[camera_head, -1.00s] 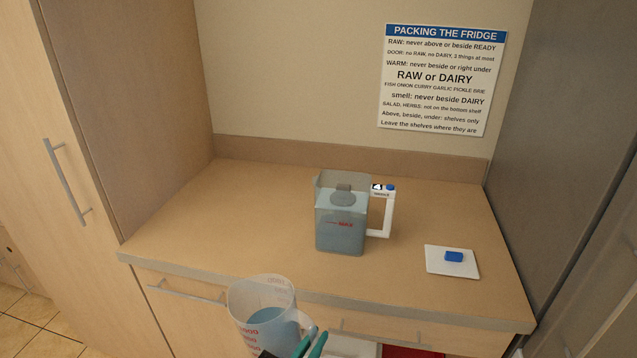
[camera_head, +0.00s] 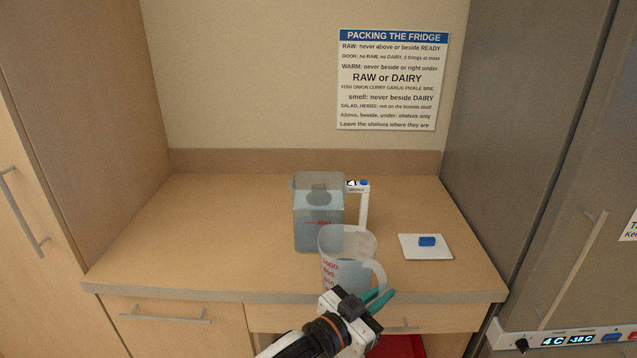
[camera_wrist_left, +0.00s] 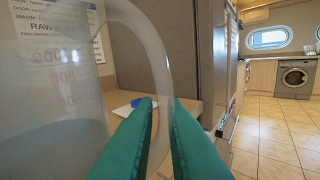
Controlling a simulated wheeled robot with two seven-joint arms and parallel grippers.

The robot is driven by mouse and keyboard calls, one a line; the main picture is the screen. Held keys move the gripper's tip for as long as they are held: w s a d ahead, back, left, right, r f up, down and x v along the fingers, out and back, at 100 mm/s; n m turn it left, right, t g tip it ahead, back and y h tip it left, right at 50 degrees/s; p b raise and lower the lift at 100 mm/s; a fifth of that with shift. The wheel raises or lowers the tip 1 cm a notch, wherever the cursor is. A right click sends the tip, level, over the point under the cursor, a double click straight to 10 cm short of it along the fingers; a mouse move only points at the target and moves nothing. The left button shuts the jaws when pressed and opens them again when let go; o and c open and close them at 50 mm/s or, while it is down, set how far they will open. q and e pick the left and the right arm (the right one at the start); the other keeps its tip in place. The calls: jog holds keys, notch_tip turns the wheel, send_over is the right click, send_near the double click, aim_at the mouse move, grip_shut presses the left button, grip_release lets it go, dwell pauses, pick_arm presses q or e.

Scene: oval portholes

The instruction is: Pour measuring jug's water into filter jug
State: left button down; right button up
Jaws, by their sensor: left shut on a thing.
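The measuring jug (camera_head: 345,250) is clear with red markings and holds bluish water. It is upright at the counter's front edge, overlapping the filter jug in the head view. My left gripper (camera_head: 378,302) is shut on its handle. In the left wrist view the teal fingers (camera_wrist_left: 160,135) close around the handle, with the measuring jug (camera_wrist_left: 50,90) at left. The filter jug (camera_head: 318,208) is a square clear jug with a white handle, upright on the counter and partly hidden by the measuring jug. It holds bluish water. My right gripper is not in view.
The wooden counter (camera_head: 225,235) is clear to the left. A tall grey fridge (camera_head: 555,170) bounds the right side, a wooden cabinet (camera_head: 85,120) the left. A sign (camera_head: 392,80) hangs behind.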

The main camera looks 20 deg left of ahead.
pick_arm(q)
jog(key=w+r+m+g+h, duration=0.1)
jog(key=w+r, duration=0.2)
jog(key=w, duration=0.5)
jog(key=shift+m+h, duration=0.3)
jog(key=shift+m, duration=0.1)
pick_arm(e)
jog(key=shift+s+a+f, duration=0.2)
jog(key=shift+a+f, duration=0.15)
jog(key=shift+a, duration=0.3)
pick_arm(q)
jog(key=shift+d, duration=0.15)
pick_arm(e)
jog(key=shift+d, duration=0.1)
